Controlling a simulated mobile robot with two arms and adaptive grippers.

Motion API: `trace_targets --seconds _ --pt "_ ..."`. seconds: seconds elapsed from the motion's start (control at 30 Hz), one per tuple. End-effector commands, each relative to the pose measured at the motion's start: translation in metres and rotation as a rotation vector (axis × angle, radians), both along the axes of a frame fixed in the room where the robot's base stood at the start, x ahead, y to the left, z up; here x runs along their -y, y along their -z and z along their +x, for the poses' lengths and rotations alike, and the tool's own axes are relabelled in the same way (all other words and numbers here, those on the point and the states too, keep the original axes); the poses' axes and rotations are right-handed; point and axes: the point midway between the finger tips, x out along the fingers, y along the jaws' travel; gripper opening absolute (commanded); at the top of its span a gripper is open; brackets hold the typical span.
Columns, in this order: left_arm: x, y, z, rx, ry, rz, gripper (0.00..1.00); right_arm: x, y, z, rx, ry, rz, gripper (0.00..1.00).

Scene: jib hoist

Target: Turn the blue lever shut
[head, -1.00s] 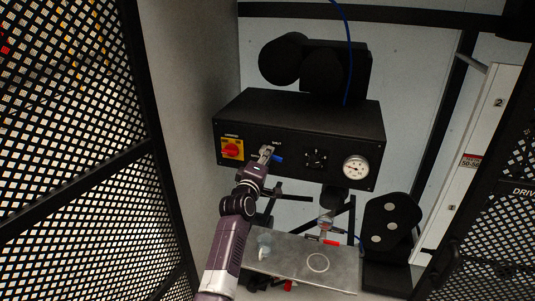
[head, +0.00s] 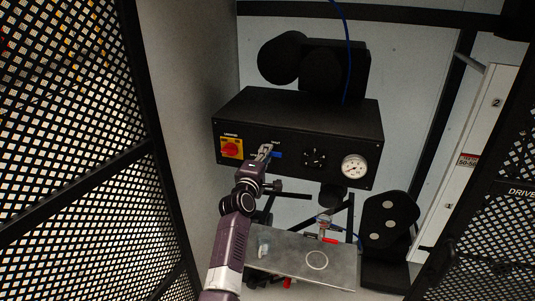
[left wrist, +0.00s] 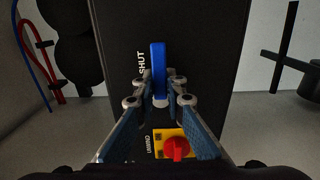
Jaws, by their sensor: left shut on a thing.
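The blue lever (head: 277,154) is on the front of a black control box (head: 340,115). In the head view it points right and lies about level. My left gripper (head: 265,152) is shut on it, and its fingers hide part of the lever. In the left wrist view the blue lever (left wrist: 158,68) stands up straight between and beyond the fingertips (left wrist: 160,90), beside a white SHUT label (left wrist: 141,64). My right gripper is not in view.
A red knob on a yellow plate (head: 231,148) sits left of the lever. A black dial (head: 314,157) and a round gauge (head: 354,167) are to its right. A metal plate (head: 285,264) with small items lies below. A perforated panel (head: 70,130) stands at left.

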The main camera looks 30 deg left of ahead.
Motion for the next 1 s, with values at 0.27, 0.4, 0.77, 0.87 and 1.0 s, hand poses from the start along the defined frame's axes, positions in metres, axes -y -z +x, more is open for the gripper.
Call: trace_targets --seconds 0.27,0.4,0.77,0.87,1.0 --pt "-0.001 0.000 0.000 0.001 -0.001 -0.002 0.29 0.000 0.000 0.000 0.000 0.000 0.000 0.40" --pt "0.000 0.000 0.000 0.001 -0.001 -0.001 0.29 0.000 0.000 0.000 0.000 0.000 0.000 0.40" --pt "0.006 0.001 -0.026 0.000 -0.001 -0.001 0.29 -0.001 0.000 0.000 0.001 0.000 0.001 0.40" --pt "0.011 0.002 -0.044 -0.001 -0.001 -0.001 0.29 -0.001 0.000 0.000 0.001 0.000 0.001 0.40" --pt "0.016 0.002 -0.069 -0.001 -0.001 -0.002 0.29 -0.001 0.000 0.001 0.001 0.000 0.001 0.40"
